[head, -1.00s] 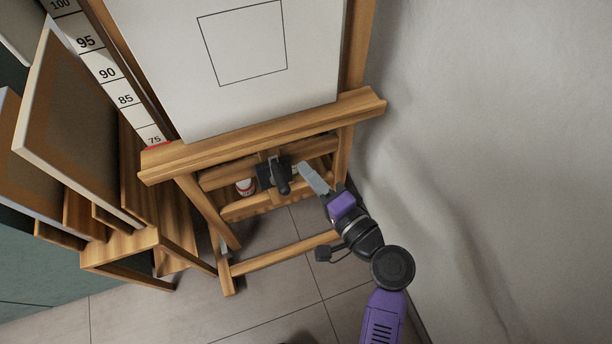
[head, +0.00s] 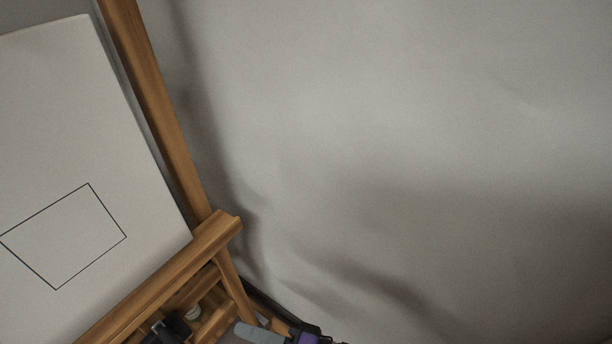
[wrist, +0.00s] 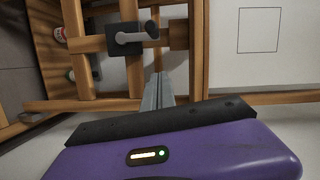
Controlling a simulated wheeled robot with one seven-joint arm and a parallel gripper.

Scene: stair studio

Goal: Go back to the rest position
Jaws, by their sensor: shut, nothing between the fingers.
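My gripper (head: 243,329) shows at the bottom edge of the head view, its grey fingers together and empty, pointing left toward the easel's lower part. Most of my arm is cut off below the frame. In the wrist view the grey fingers of my gripper (wrist: 158,88) are closed just below the easel's black clamp (wrist: 128,38). I cannot tell from this view whether they touch it.
The wooden easel (head: 150,80) holds a white canvas (head: 70,130) with a black outlined rectangle, at left. A grey wall (head: 400,120) fills the right. In the wrist view, small containers (wrist: 60,35) sit behind the easel's bars.

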